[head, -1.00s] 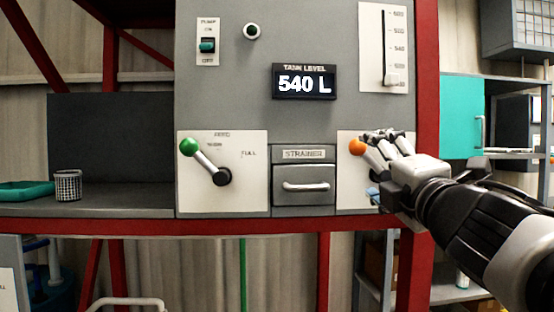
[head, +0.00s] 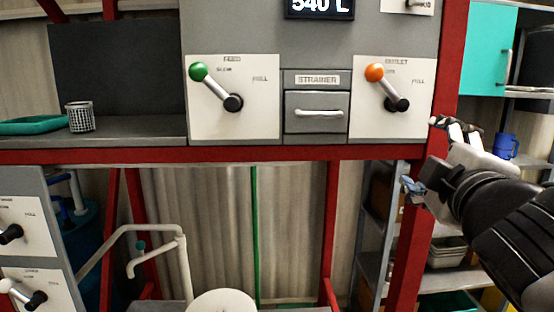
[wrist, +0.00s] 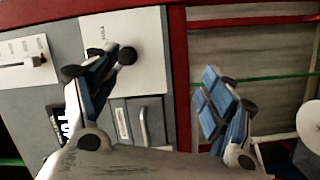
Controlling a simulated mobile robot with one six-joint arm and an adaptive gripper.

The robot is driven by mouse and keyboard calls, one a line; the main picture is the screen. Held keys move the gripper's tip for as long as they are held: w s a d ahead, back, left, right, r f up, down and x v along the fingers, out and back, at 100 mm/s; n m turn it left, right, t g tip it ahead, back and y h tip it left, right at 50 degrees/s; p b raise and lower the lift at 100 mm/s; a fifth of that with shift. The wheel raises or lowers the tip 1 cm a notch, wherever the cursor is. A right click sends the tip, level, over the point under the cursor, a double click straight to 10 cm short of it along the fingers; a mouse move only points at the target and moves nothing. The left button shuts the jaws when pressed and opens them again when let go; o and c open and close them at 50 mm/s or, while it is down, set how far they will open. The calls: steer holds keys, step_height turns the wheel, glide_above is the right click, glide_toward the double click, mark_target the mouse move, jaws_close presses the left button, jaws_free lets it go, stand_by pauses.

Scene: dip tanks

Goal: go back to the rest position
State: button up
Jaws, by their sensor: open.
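My gripper (head: 432,155) is at the right side of the head view, in front of the red post and to the right of the outlet lever. It is open and holds nothing. In the wrist view my gripper (wrist: 165,90) shows its two blue-padded fingers spread apart, with the panel behind them. The outlet lever with an orange knob (head: 375,73) stands clear of my gripper, tilted up to the left. The feed lever with a green knob (head: 198,72) also tilts up to the left.
The strainer drawer (head: 317,112) is shut between the levers. A wire cup (head: 81,117) and a green tray (head: 33,125) stand on the left shelf. A blue mug (head: 506,146) is on the shelving behind my arm. A white pipe (head: 150,232) rises below.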

steer(key=s+a+f+m+g, duration=0.1)
steer(key=s+f+m+g, duration=0.3)
steer(key=f, duration=0.5)
steer(key=s+a+f+m+g, duration=0.1)
steer(key=s+f+m+g, duration=0.25)
steer(key=f, duration=0.65)
steer(key=s+a+f+m+g+y, duration=0.4)
steer(key=s+a+f, duration=0.4)
steer(key=s+f, duration=0.4)
steer(key=shift+s+a+f+g, duration=0.3)
steer(key=shift+s+g, duration=0.1)
steer(key=shift+g, duration=0.25)
steer(key=shift+d, duration=0.1)
steer(key=shift+c, duration=0.3)
